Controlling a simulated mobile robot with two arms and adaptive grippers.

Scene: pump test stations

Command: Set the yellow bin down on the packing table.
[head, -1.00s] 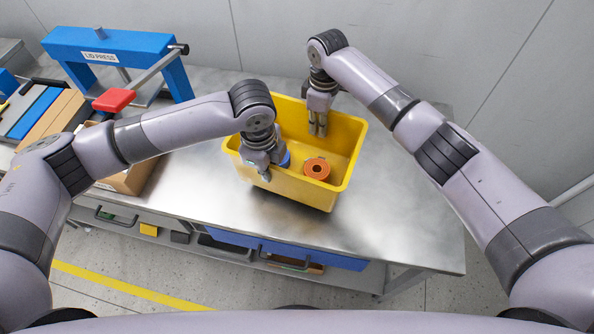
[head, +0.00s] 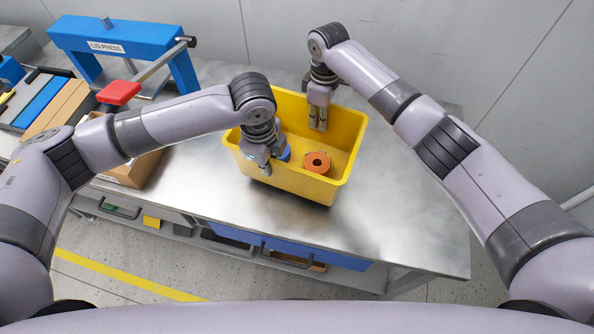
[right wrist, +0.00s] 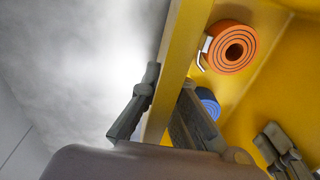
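The yellow bin (head: 305,187) is level over the middle of the packing table (head: 400,225), with a soft shadow beside it. I cannot tell whether its base touches the top. An orange roll (head: 316,163) and a partly hidden blue roll (head: 286,153) lie inside; both show in the right wrist view.
A blue lid press (head: 125,45) with a red handle stands at the back left. A cardboard box (head: 135,170) and a tray of coloured parts (head: 40,100) are left of the bin. Bare tabletop lies right of the bin. A grey wall rises behind.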

